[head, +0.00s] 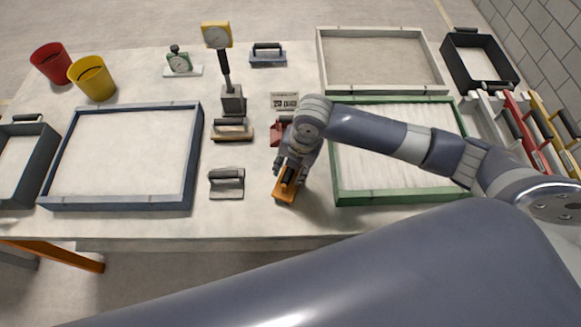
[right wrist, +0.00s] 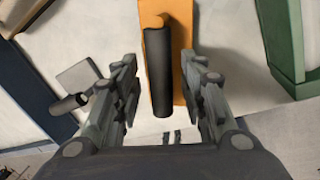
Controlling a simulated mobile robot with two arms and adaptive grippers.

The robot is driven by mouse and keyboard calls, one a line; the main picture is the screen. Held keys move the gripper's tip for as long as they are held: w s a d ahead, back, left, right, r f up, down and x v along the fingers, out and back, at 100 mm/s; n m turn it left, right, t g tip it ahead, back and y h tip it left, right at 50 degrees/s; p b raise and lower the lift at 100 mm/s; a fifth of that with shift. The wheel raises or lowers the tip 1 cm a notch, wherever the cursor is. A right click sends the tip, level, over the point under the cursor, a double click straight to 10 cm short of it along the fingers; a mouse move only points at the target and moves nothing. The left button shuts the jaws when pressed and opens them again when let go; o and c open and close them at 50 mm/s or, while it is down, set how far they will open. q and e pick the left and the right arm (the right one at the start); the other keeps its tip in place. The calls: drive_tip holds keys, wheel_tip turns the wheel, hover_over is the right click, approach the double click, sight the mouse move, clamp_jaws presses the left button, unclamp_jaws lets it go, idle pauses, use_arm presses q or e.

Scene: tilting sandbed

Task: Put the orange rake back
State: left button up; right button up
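The orange rake (head: 283,194) lies on the table between the blue-framed tray and the green-framed tray. It is a flat orange piece with a dark bar handle. My right gripper (head: 289,176) is directly over it and hides part of it in the head view. In the right wrist view, the gripper's fingers (right wrist: 168,88) are spread apart, with the rake's dark handle (right wrist: 160,75) between them and visible gaps on both sides. The orange plate (right wrist: 181,14) shows beneath the handle. My left gripper is not in view.
A grey tool (head: 226,184) and a tan tool (head: 232,131) lie to the left. A red tool (head: 277,135) is partly hidden behind my arm. The green-framed tray (head: 400,195) is close on the right. A gauge post (head: 226,72) stands behind.

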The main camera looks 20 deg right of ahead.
wheel_tip(320, 180, up, 12)
drive_tip(key=s+d+b, duration=0.1)
drive_tip(key=shift+s+d+f, duration=0.25)
drive_tip(key=shift+d, duration=0.15)
idle(0.3)
